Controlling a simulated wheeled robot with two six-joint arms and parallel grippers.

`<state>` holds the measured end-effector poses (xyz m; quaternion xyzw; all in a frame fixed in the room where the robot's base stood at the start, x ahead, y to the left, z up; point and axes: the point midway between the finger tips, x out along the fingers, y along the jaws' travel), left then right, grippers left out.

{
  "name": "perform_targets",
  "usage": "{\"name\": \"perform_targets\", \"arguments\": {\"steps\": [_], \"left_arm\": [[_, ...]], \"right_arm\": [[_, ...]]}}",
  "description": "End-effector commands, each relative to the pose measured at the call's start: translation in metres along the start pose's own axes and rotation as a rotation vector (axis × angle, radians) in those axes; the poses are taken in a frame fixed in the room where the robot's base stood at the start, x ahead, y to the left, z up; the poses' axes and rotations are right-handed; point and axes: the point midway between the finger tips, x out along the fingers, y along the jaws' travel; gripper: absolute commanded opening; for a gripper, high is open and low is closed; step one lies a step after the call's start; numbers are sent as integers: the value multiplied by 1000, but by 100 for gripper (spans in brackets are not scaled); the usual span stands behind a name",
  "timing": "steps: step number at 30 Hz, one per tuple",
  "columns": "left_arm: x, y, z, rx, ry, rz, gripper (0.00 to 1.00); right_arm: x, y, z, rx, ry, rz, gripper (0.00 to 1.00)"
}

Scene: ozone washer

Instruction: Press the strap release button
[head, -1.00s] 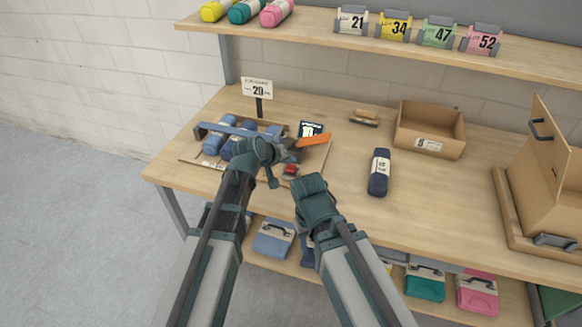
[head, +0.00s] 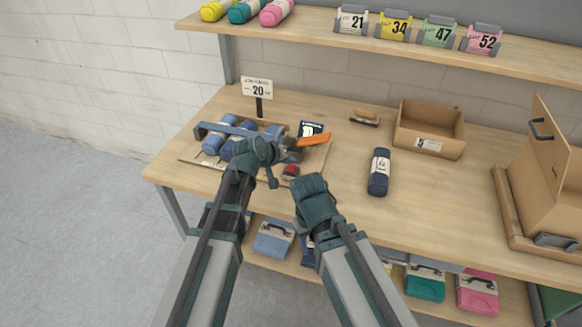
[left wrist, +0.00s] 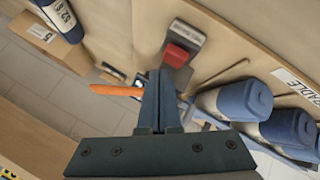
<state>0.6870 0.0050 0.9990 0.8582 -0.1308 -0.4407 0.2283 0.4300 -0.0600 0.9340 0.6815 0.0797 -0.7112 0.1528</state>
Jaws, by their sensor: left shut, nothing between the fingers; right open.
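The strap release button is a red button (left wrist: 176,54) on a grey base, in the left wrist view just beyond my left fingertips. In the head view the red button (head: 290,170) shows at the cradle board's right front. My left gripper (left wrist: 158,75) is shut and empty; its tips look close to the button, but I cannot tell whether they touch. In the head view my left gripper (head: 280,155) is over the cradle's right end. Blue rolled bottles (head: 214,139) lie in the cradle under a blue-grey strap bar. My right gripper (head: 313,187) hangs at the table's front edge, its fingers hidden.
An orange lever (head: 314,139) sticks out right of my left gripper. A sign reading 20 (head: 257,90) stands behind the cradle.

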Motion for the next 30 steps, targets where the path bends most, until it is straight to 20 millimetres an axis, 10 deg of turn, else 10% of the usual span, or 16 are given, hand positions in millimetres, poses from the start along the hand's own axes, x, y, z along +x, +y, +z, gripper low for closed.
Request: {"name": "perform_targets", "arguments": {"steps": [30], "left_arm": [[8,-6,6,0,0,0,0]], "right_arm": [[12,-1,-1,0,0,0,50]]}}
